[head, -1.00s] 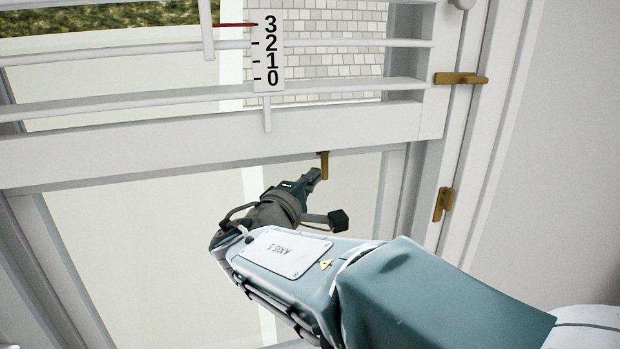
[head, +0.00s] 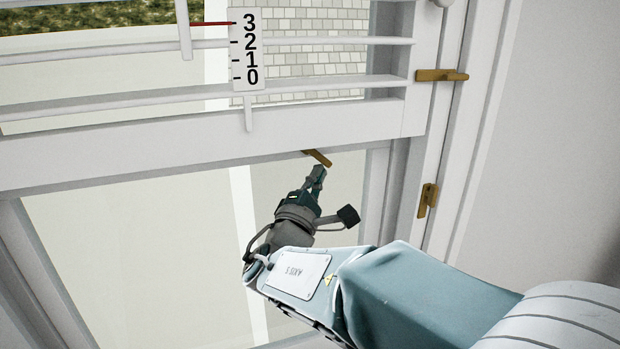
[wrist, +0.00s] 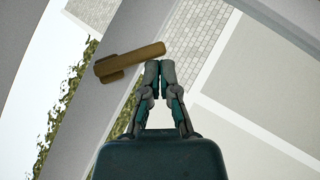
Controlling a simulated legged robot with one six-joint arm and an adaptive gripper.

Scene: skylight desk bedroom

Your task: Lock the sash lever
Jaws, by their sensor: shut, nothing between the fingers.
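The sash lever is a small brass lever (head: 318,158) at the lower edge of the white sash rail (head: 200,150) in the head view. It slants down to the right there. In the wrist view the brass lever (wrist: 130,61) lies across the rail, just ahead and to the left of the fingertips. My gripper (head: 318,170) is shut and empty. Its tips are right by the lever's free end; in the wrist view the gripper (wrist: 160,66) appears beside that end. I cannot tell whether they touch.
Two brass fittings, an upper one (head: 441,75) and a lower one (head: 428,200), sit on the right window frame. A white scale (head: 247,48) marked 0 to 3 hangs above the rail, its red pointer near 3. Glass fills the space below the rail.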

